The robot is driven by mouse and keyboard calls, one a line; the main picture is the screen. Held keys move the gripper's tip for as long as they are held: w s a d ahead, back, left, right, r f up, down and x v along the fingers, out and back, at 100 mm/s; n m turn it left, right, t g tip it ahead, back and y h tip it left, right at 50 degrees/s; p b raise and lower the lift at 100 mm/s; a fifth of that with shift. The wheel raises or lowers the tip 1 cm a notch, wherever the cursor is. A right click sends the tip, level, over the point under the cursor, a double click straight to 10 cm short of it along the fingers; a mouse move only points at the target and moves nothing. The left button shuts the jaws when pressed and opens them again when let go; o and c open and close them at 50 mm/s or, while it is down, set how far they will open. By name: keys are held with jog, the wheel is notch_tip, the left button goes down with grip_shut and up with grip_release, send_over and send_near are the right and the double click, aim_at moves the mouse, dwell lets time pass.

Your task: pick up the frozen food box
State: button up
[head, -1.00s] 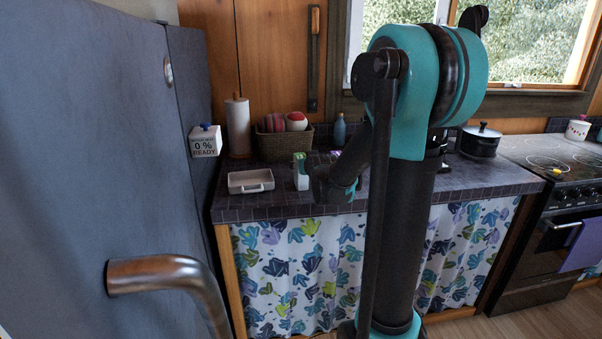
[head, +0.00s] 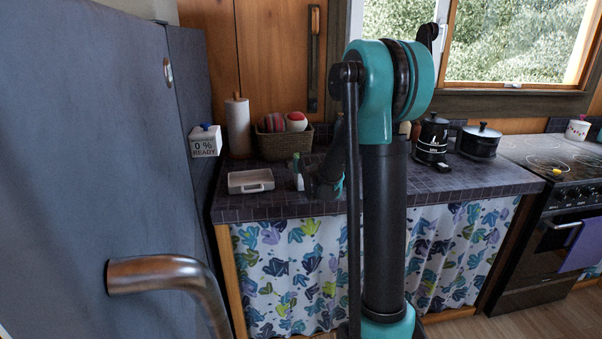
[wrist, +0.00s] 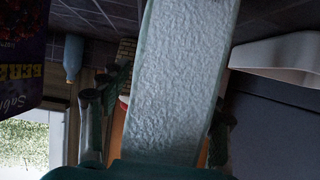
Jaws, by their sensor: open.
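My gripper (wrist: 153,115) is open, with a dark finger on either side of a pale, rough-textured slab (wrist: 180,75) with light green edges in the wrist view. I cannot tell whether the fingers touch it. In the head view a small white item with a green top (head: 298,174) stands on the counter beside my gripper (head: 325,182), partly covered by it. A dark purple pack with red berries and yellow lettering (wrist: 20,60), which looks like the frozen food box, is at the wrist view's left edge, cut off and outside the fingers. My arm may hide it in the head view.
A white dish (head: 250,182) stands at the counter's (head: 450,183) left. A basket (head: 285,144), a paper towel roll (head: 238,128) and a black canister (head: 433,138) stand behind. A fridge door (head: 80,130) with its handle fills the left. The stove (head: 560,165) is at the right.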

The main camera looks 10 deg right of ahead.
grip_shut()
dwell(0.3)
jog(key=shift+r, duration=0.1)
